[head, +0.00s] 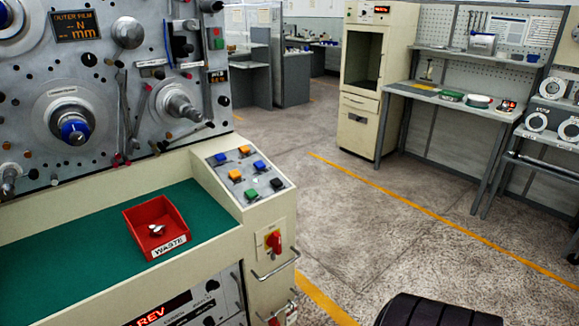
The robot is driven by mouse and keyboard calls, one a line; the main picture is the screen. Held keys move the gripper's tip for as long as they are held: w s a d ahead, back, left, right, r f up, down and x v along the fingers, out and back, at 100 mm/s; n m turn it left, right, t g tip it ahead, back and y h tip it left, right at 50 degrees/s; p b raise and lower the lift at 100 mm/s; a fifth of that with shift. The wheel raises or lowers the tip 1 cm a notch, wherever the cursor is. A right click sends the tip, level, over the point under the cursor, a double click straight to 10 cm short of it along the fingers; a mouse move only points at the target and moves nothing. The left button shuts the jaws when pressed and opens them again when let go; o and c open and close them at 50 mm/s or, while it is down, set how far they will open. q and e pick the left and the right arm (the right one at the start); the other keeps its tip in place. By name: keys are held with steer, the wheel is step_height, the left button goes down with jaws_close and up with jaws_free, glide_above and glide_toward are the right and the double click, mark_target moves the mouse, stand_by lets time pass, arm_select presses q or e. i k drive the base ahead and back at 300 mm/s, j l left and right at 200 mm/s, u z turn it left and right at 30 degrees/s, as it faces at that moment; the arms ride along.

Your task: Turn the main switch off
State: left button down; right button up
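The main switch (273,242) appears to be the red rotary handle on a yellow plate, on the cream end face of the winding machine (215,235). Its handle looks roughly upright, but it is too small to read its setting. A lit red REV display (151,316) shows on the machine's front below. Neither of my grippers is in view, and nothing touches the switch.
Above the switch is a sloped panel (262,205) with blue, orange and green buttons. A metal bar handle (277,266) sticks out just below the switch. A red WASTE bin (158,222) stands on the green mat (60,262). The floor to the right is clear.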

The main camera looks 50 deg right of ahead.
mark_target(274, 240)
steer(key=z, duration=1.55)
